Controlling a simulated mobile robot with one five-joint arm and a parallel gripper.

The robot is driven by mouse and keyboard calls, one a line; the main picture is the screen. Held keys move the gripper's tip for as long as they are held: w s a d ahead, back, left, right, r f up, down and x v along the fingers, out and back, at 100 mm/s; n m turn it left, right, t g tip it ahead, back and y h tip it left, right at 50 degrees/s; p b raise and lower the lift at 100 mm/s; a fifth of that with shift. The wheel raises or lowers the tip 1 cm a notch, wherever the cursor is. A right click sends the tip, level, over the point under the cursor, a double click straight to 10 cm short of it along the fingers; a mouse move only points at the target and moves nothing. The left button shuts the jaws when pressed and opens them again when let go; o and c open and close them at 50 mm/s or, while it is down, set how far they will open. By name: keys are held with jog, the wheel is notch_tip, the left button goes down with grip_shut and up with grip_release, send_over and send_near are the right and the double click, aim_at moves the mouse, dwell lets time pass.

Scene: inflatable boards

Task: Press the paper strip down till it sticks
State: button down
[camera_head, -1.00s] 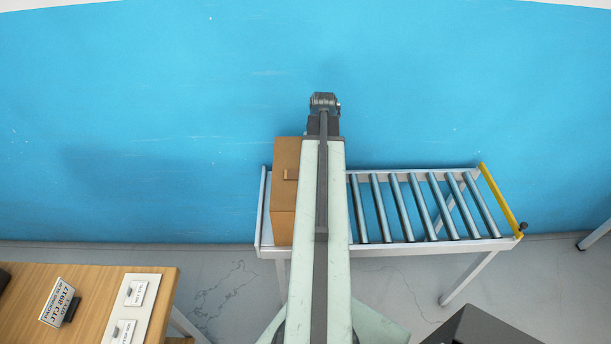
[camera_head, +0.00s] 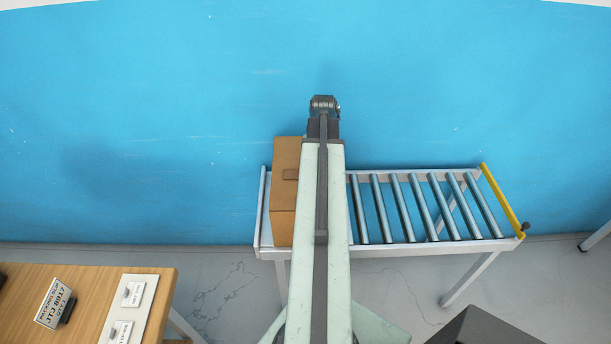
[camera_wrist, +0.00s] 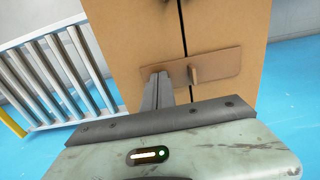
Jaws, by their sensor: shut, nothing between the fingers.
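A brown cardboard box (camera_head: 285,215) stands at the left end of the roller conveyor, partly hidden by my arm. In the wrist view, a dark seam splits its face (camera_wrist: 225,20). The head view hides the fingers.
The roller conveyor (camera_head: 425,248) has bare rollers right of the box and a yellow end bar (camera_head: 502,200). A wooden table (camera_head: 95,285) with a sign (camera_head: 55,303) and white plates is at the lower left. A blue wall stands behind.

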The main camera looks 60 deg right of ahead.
notch_tip(320, 180, up, 6)
jog(key=p, duration=0.6)
jog(key=shift+r, duration=0.1)
jog(key=shift+w, duration=0.1)
